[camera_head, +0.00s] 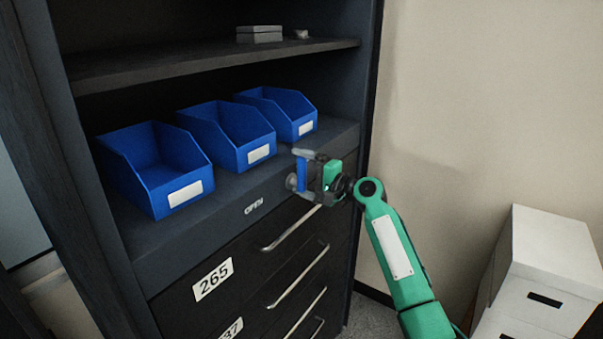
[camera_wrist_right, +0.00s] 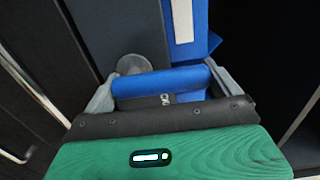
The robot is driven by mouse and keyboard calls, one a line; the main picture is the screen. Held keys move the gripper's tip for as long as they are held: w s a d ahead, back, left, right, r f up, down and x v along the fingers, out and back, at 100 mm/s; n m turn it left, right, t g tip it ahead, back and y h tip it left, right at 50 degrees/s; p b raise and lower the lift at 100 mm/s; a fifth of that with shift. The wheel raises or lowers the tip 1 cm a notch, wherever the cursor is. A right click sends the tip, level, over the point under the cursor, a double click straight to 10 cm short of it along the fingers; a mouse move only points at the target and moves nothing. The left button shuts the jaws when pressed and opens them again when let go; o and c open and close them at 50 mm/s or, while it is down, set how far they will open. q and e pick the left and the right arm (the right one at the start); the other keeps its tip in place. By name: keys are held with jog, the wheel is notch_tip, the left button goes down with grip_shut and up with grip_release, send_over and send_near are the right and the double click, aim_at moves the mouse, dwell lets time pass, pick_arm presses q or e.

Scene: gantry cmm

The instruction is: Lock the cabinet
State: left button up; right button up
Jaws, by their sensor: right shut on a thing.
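The dark cabinet (camera_head: 160,254) has drawers below a ledge. Its front edge carries a label (camera_head: 254,208) that seems to read OPEN, partly seen in the right wrist view. A round grey lock piece (camera_head: 291,182) is on this front edge, right of the label; it also shows in the right wrist view (camera_wrist_right: 133,63). My right gripper (camera_head: 304,172) is at the lock, shut on a blue bar-shaped handle (camera_wrist_right: 160,82) that spans between its fingers. How the handle joins the lock is hidden. My left gripper is out of view.
Three blue bins (camera_head: 153,168) stand in a row on the ledge, behind my right gripper. Drawer handles (camera_head: 292,228) stick out below it. White boxes (camera_head: 541,262) are stacked at the right. A shelf (camera_head: 205,63) overhangs the bins.

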dwell(0.4)
jog(key=o, duration=1)
jog(key=shift+o, duration=0.2)
jog(key=shift+d, duration=0.1)
jog(key=shift+s+d+f, duration=0.1)
jog(key=shift+s+d, duration=0.05)
jog(key=shift+d, duration=0.1)
jog(key=b+v, duration=0.5)
jog(key=v, duration=0.8)
